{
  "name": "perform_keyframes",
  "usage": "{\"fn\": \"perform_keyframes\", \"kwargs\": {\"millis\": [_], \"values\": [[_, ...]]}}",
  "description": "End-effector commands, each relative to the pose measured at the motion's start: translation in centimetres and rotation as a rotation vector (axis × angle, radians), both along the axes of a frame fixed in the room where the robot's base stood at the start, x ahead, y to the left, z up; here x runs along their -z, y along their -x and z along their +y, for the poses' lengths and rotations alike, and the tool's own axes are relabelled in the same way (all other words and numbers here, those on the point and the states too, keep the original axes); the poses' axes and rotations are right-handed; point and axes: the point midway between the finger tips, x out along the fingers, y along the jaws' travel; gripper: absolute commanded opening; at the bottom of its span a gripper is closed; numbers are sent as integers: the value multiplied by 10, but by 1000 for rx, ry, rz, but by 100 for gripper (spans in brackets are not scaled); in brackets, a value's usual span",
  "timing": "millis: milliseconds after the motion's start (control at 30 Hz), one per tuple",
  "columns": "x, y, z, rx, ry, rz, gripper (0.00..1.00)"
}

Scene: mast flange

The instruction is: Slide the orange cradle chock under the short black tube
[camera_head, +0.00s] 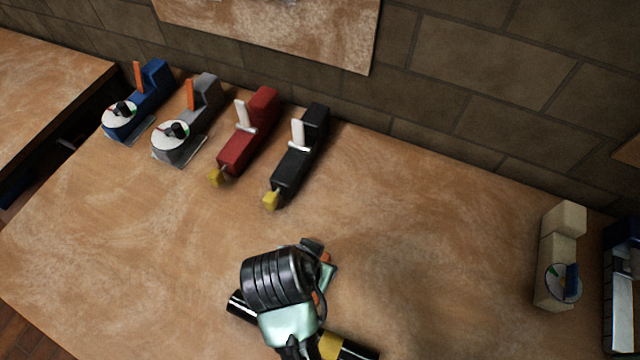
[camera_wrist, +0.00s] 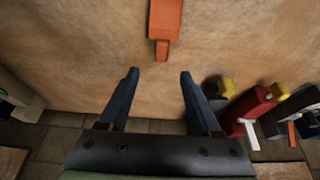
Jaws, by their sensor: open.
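The orange cradle chock (camera_wrist: 165,20) lies on the tabletop in the wrist view, at the top centre, with its narrower end pointing at my gripper (camera_wrist: 159,74). My fingers are open and apart, with nothing between them, and the chock's narrow end is in line with the gap. In the head view my wrist covers most of this spot; small orange patches show beside it, and I cannot tell whether they are the chock. A black tube (camera_head: 358,350) with a yellow band lies partly behind my arm in the head view. It is not visible in the wrist view.
Blue (camera_head: 152,88), grey (camera_head: 205,98), red (camera_head: 262,108) and black (camera_head: 312,125) clamp-like tools stand along the back left. A cream block fixture (camera_head: 556,250) with a dial stands at the right. A brick wall (camera_head: 480,75) closes the back. The tabletop centre right is clear.

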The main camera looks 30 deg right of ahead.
Motion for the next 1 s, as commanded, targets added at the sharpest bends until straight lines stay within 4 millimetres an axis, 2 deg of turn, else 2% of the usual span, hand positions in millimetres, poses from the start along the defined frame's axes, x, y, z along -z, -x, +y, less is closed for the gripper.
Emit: {"fn": "perform_keyframes", "kwargs": {"millis": [300, 500, 700, 1000], "values": [[57, -14, -19, -1, -1, 1, 65], [87, -22, -29, -2, 0, -2, 65], [102, -27, -34, -2, 0, -4, 65], [105, -28, -35, -3, 1, -4, 65]]}}
